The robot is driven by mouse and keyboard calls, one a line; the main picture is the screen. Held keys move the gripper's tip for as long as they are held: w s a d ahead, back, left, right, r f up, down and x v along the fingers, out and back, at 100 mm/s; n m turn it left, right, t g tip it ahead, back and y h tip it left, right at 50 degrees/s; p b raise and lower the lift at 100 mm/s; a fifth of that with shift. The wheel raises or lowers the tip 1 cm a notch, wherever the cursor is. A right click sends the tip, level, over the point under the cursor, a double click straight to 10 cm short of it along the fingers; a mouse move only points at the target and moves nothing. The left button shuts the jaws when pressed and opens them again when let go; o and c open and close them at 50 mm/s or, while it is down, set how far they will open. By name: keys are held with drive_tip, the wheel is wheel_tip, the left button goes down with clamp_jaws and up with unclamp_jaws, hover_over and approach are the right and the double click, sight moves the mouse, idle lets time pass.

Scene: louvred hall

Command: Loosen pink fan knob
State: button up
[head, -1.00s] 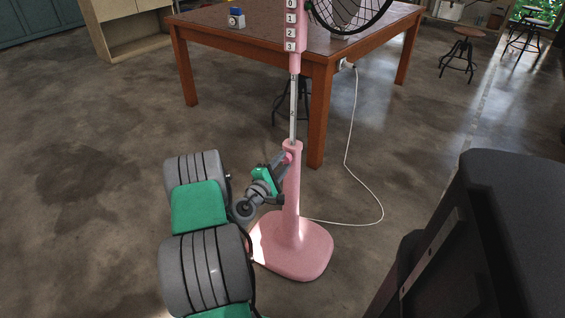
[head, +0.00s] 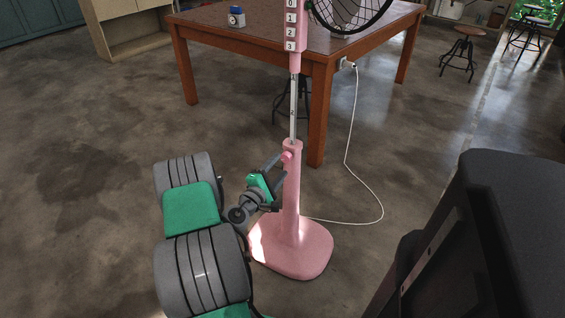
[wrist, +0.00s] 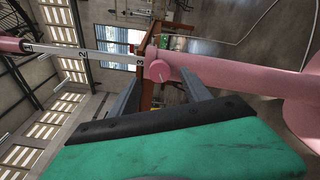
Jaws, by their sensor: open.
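The pink fan (head: 291,190) stands upright on the floor, with a metal inner pole (head: 293,110) rising from its pink lower tube. The round pink knob (wrist: 158,71) sticks out from the side of the tube near its top; it also shows small in the head view (head: 286,156). My gripper (wrist: 162,80) is open, with one grey finger on each side of the knob in the wrist view. Gaps show between the knob and both fingers there. In the head view my gripper (head: 281,172) is just left of the tube's top.
A wooden table (head: 320,110) stands close behind the fan, with a small blue and white object (head: 236,17) on it. A white cord (head: 350,150) runs across the floor at right. The fan's broad pink base (head: 300,258) sits low, beside my arm. Floor at left is clear.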

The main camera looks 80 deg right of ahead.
drive_tip(key=v, duration=0.4)
drive_tip(key=shift+a, duration=0.3)
